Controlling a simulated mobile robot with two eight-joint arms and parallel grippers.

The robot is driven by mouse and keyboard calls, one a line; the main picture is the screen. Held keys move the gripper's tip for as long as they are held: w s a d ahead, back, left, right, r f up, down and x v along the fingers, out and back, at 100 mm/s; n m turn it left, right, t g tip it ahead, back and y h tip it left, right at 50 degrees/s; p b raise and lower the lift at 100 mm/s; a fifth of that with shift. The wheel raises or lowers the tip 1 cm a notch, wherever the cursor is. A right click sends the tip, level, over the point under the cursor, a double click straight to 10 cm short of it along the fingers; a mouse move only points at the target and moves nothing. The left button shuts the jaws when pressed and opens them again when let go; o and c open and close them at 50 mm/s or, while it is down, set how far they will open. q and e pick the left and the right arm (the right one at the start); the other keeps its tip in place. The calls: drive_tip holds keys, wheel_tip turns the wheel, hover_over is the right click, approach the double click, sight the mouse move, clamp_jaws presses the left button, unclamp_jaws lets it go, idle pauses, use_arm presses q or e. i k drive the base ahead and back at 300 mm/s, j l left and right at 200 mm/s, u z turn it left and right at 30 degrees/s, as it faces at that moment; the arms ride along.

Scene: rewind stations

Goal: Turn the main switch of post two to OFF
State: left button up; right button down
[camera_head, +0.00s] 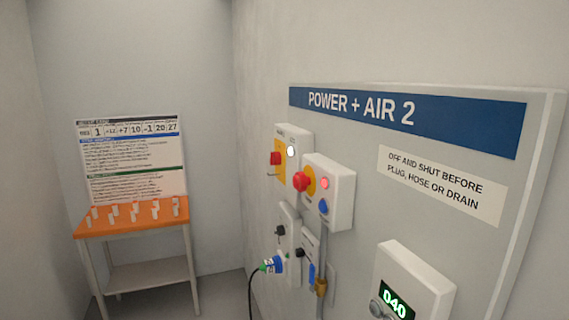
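A grey wall panel headed "POWER + AIR 2" (362,106) fills the right side. At its left is a box with a red switch handle (276,158) on a yellow plate (281,175), and a round white lamp or dial (290,151). The handle's ON or OFF position is too small to read. Beside it, nearer me, a white box (343,188) carries a red mushroom button (301,181), a lit red lamp (324,184) and a blue button (323,206). Neither of my grippers is in view.
Below the boxes are sockets with a blue plug (274,265) on a black cable, and a pipe with a brass fitting (320,287). A gauge box (414,283) reads "040". An orange-topped table (130,223) with small upright items stands at the back left, under a notice board (132,160).

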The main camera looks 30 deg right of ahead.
sight(275, 158)
drive_tip(key=z, duration=1.7)
drive_tip(key=i+j, duration=0.15)
drive_tip(key=j, duration=0.15)
drive_tip(key=i+j, duration=0.15)
drive_tip(key=j, duration=0.2)
drive_tip(key=i+j, duration=0.15)
drive_tip(key=j, duration=0.15)
